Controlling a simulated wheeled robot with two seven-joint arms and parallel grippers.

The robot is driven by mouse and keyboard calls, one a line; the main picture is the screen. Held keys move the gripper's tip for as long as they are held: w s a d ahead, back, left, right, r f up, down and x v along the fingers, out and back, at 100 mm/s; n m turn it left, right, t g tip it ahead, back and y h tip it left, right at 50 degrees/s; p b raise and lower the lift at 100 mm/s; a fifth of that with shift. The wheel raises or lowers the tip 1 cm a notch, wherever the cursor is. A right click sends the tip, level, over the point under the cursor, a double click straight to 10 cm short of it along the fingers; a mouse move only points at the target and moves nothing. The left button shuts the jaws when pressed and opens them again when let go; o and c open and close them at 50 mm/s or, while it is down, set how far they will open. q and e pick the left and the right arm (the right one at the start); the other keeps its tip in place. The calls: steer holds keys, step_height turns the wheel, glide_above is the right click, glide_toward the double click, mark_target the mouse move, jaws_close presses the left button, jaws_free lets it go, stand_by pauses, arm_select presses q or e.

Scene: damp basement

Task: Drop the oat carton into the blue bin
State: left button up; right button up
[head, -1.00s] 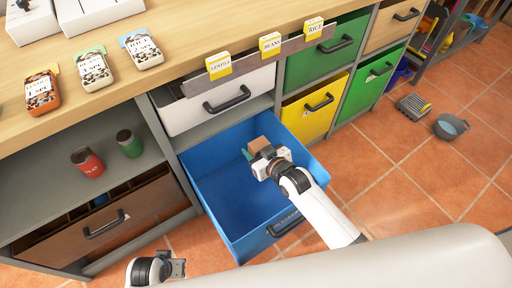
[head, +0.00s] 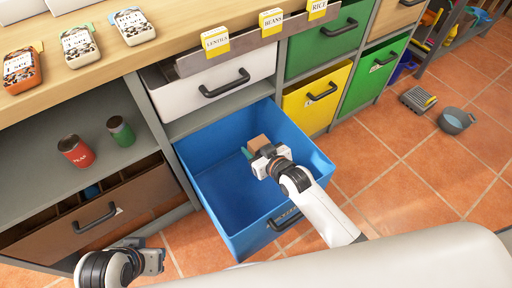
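The blue bin (head: 228,243) is an open drawer pulled out from the lower shelf unit, and its visible floor is bare. My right gripper (head: 262,155) is over the bin, near its back right part. It appears shut on a small brown carton (head: 259,142) with a teal part at its left, which I take for the oat carton. The fingertips are mostly hidden by the gripper body, and no lettering on the carton is readable. My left gripper (head: 155,261) is at the lower left, in front of the cabinet, with no object visible at it; its finger gap is unclear.
A white drawer (head: 195,107) is above the bin; yellow (head: 309,104) and green (head: 372,77) bins are to its right. Red (head: 75,151) and green (head: 121,131) cans stand on the left shelf. Labelled tins line the worktop (head: 185,18). A grey bucket (head: 455,121) stands on the floor.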

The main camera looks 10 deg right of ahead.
arm_select(q)
steer(key=shift+r, duration=0.15)
arm_select(e)
steer(key=shift+f, duration=0.1)
steer(key=o, duration=1)
steer(key=shift+s+d+r+p, duration=0.2)
steer(key=shift+s+p, duration=0.1)
steer(key=shift+s, duration=0.15)
arm_select(q)
steer(key=f+p, duration=0.1)
steer(key=p, duration=0.1)
steer(key=f+p, duration=0.1)
steer(key=shift+w+f+g, duration=0.25)
steer(key=shift+f+g, duration=0.05)
arm_select(e)
steer(key=v, duration=1.1)
